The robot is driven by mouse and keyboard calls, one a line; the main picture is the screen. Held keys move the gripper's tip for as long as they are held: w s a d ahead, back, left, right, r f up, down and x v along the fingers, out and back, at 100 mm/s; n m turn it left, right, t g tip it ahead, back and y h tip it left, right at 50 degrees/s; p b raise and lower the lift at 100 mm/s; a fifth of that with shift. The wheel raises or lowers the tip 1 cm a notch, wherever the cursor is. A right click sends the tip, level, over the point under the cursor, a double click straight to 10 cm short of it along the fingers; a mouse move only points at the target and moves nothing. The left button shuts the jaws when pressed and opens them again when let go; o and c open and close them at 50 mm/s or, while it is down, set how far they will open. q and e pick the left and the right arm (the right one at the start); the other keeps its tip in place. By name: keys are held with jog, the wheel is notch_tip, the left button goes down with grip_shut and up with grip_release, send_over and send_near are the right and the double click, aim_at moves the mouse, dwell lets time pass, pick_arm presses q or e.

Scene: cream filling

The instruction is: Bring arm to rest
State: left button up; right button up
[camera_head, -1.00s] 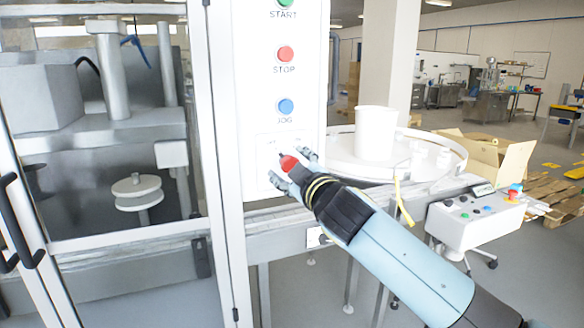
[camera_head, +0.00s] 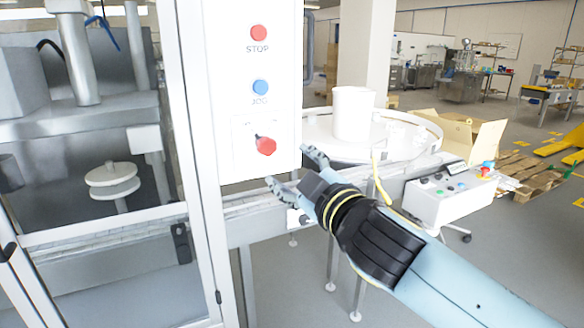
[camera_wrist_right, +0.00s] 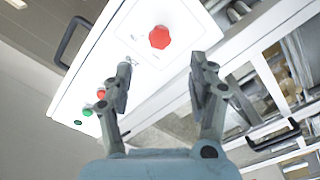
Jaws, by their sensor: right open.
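My right gripper (camera_head: 292,168) is open and empty in the head view, just below and to the right of the red knob (camera_head: 265,145) on the white control panel (camera_head: 232,100). A gap shows between its fingers and the knob. In the right wrist view my right gripper (camera_wrist_right: 160,85) has its two fingers spread apart. The red knob (camera_wrist_right: 159,37) lies beyond the fingertips there, with nothing held between them. My left gripper is not in view.
A blue JOG button (camera_head: 260,87) and a red STOP button (camera_head: 258,33) are above the knob. A round turntable with a white container (camera_head: 353,113) stands behind my right arm. A button console (camera_head: 447,193) is to the right. The glazed machine door frame (camera_head: 190,150) is at left.

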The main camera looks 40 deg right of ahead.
dwell(0.3)
jog(key=s+f+m+g+b, duration=0.1)
jog(key=s+f+g+b, duration=0.3)
jog(key=f, duration=1.2)
jog(key=s+d+f+g+y+b, duration=0.15)
jog(key=f+b, duration=0.35)
jog(key=f, duration=1.1)
jog(key=s+a+f+m+g+h+b, duration=0.1)
jog(key=s+f+g+b, duration=0.3)
jog(key=f, duration=1.3)
jog(key=s+a+f+m+g+y+b, duration=0.1)
jog(key=s+f+g+b, duration=0.15)
jog(key=s+f, duration=0.7)
jog(key=s+f+m+g+y+b, duration=0.1)
jog(key=s+f+b, duration=0.2)
jog(key=s+f, duration=0.65)
jog(key=s+a+f+m+g, duration=0.1)
jog(key=s+f+g, duration=0.1)
jog(key=s+f, duration=0.2)
jog(key=s+f+m+g+b, duration=0.1)
jog(key=s+f, duration=0.4)
jog(key=s, duration=0.5)
jog(key=shift+s+a+f+g+y, duration=0.2)
jog(key=shift+s+a+g+y, duration=0.15)
jog(key=shift+a+g, duration=0.05)
